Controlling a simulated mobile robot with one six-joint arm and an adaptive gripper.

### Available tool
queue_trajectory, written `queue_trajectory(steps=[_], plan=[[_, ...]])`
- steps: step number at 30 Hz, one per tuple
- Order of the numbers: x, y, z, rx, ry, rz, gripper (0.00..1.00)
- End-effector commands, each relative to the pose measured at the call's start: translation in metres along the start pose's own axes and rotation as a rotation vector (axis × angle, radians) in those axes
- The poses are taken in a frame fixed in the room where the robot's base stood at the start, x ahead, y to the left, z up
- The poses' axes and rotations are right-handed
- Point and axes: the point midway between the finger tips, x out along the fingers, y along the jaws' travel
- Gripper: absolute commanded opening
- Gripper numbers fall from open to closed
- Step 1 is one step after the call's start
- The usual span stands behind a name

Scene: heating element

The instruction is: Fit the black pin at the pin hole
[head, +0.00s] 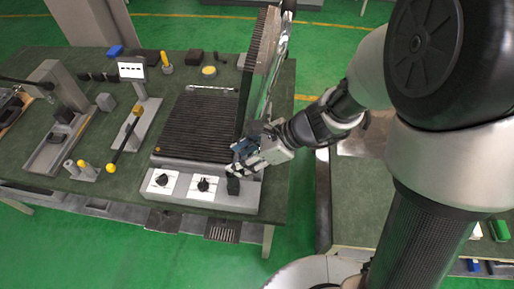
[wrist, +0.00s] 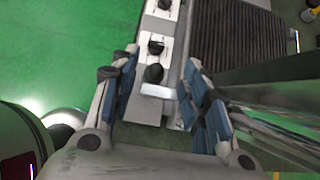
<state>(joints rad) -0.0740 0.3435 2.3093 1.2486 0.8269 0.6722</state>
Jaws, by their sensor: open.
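A small black upright piece (head: 233,186), which looks like the black pin, stands at the right end of the heating unit's front panel (head: 219,202). In the wrist view the black pin (wrist: 153,73) lies between the lines of the two fingers. My gripper (head: 240,165) is over that front right corner. Its blue-padded fingers are spread apart, and the wrist view shows the open gripper (wrist: 158,85) with nothing clamped. I cannot tell whether a finger touches the pin. I cannot make out the pin hole in either view.
Two black knobs on white plates, the left knob (head: 162,180) and the middle knob (head: 204,185), sit beside the pin. The ribbed black plate (head: 197,128) lies behind, and a raised ribbed panel (head: 262,50) stands close by my gripper. Other fixtures fill the table's left.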

Motion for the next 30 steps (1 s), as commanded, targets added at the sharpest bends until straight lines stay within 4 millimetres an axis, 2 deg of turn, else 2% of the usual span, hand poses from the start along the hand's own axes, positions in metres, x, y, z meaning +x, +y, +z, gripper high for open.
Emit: queue_trajectory(steps=[1, 6, 12, 18, 30], plan=[[-0.013, -0.002, 0.0, -0.001, -0.001, -0.008, 0.43], [-0.05, -0.002, 0.001, -0.001, -0.002, -0.007, 0.43], [-0.081, 0.0, 0.001, -0.001, -0.003, -0.002, 0.43], [-0.093, 0.001, 0.001, -0.001, -0.002, 0.002, 0.43], [-0.093, 0.001, 0.001, -0.001, -0.003, 0.003, 0.43]])
